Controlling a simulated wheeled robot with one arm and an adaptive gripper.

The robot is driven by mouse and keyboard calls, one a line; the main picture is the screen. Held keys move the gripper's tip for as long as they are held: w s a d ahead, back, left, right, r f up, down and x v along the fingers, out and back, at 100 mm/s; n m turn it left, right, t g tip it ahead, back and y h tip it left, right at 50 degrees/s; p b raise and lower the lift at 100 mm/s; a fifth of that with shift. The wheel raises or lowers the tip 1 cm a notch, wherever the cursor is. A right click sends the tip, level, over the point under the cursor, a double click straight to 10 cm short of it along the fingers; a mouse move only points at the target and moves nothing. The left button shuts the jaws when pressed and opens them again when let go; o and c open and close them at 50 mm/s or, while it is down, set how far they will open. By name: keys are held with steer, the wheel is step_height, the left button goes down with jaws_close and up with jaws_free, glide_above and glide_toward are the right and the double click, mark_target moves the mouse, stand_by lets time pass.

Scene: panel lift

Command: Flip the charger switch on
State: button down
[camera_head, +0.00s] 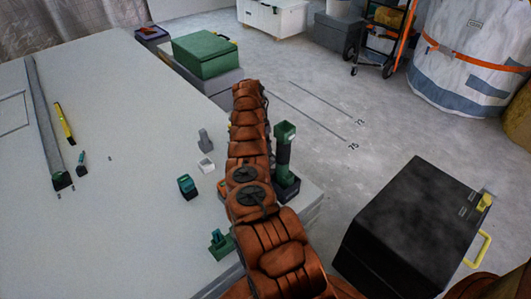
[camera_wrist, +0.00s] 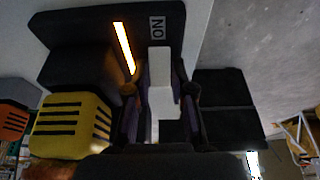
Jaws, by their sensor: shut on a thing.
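In the wrist view, the charger (camera_wrist: 70,33) is a dark block across the top. A pale switch lever (camera_wrist: 160,66) lies along it, its far end beside a small label (camera_wrist: 157,27) that appears to read ON, turned in the picture. An orange strip (camera_wrist: 124,46) glows left of the lever. My gripper (camera_wrist: 157,90) has one finger on each side of the lever and is shut on it. The lever's lower part is partly hidden by the gripper. In the head view, my arm covers the gripper, and I cannot make out the switch.
A yellow block with black stripes (camera_wrist: 70,125) is close left of my gripper in the wrist view. In the head view, small tools lie on the pale table (camera_head: 120,130). A green and black post (camera_head: 284,150) stands right of my arm; a black case (camera_head: 410,230) is beyond.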

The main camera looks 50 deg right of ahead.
steer(key=shift+a, duration=0.1)
steer(key=c, duration=1)
jaws_free()
steer(key=shift+r, duration=0.1)
steer(key=shift+r, duration=0.15)
step_height(320, 180, up, 10)
stand_by(0.4)
